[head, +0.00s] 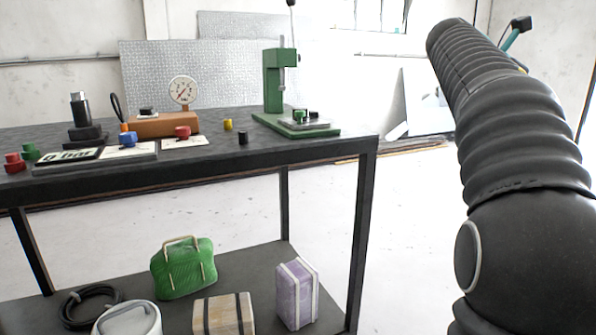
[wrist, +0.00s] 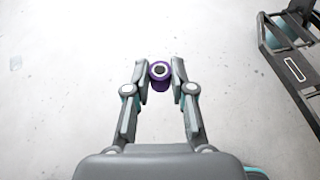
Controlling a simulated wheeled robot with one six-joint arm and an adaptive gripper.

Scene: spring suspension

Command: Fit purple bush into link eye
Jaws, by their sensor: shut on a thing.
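My gripper (wrist: 160,73) is shut on the purple bush (wrist: 160,84) in the wrist view. The bush is a short purple cylinder with a dark hole ringed in grey facing the camera. It sits between the two fingertips above bare pale floor. In the head view my arm reaches up at the right, and the bush does not show there. A green press (head: 273,82) stands at the right end of the dark table (head: 250,146). Small green and black pieces rest on its base. I cannot clearly make out the link eye in either view.
The table holds a dial gauge (head: 183,90) on a brown block, a blue piece (head: 128,139), a red piece (head: 182,132), a yellow piece (head: 228,124) and a black piece (head: 243,138). The lower shelf carries a green bag (head: 184,270) and a purple case (head: 297,294). Floor right of the table is clear.

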